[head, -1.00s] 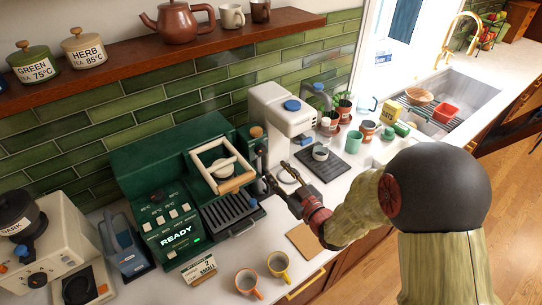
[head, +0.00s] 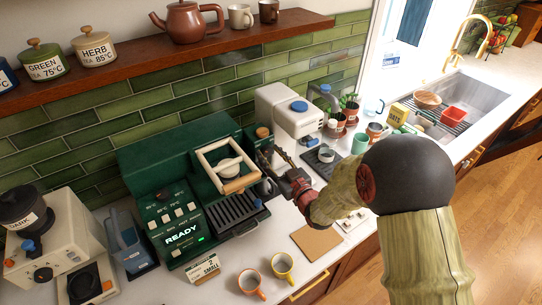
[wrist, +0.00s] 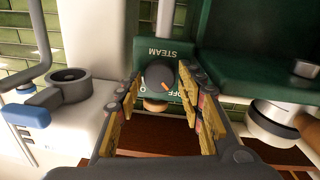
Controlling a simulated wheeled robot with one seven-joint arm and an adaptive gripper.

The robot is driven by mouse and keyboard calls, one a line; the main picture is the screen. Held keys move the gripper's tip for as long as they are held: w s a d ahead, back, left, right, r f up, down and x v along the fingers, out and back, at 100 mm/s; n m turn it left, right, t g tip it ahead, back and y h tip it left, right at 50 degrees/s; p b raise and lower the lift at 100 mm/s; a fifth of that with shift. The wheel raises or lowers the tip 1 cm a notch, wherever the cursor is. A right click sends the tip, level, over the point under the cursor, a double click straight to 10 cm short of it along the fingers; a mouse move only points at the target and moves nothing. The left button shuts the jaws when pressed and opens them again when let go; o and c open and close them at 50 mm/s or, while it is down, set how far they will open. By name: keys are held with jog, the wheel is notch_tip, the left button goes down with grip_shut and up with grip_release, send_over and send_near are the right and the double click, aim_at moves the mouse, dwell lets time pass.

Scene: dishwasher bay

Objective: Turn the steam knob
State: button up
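The steam knob (wrist: 158,76) is a round dark grey knob with an orange mark. It sits on a green panel of the espresso machine (head: 150,160), by the word STEAM, which reads upside down in the wrist view. My gripper (wrist: 163,88) is open, its yellow-padded fingers apart on either side of the knob. Gaps show between the knob and the pads; how deep the knob lies between them is hard to tell. In the head view my gripper (head: 273,162) is at the machine's right end, and I cannot make out the knob there.
A white grinder-like machine (head: 285,110) stands close behind my gripper. A portafilter with a wooden handle (head: 240,184) and a drip tray (head: 236,212) lie to the left. Two mugs (head: 282,267) stand near the counter's front edge, beside a brown mat (head: 318,243).

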jog(key=shift+c, duration=0.5)
jog(key=c, duration=0.8)
jog(key=shift+o, duration=0.2)
jog(key=m+b, duration=0.1)
jog(key=m, duration=0.5)
jog(key=shift+r+m+g, duration=0.1)
jog(key=shift+m+g, duration=0.2)
jog(key=m, duration=0.5)
jog(key=shift+w+d+r+p, duration=0.1)
jog(key=shift+p, duration=0.25)
jog(key=m+p, duration=0.1)
jog(key=m, duration=0.1)
jog(key=m+p, duration=0.1)
jog(key=m, duration=0.2)
jog(key=shift+g+y, duration=0.3)
jog(key=shift+g, duration=0.1)
jog(key=shift+m, duration=0.4)
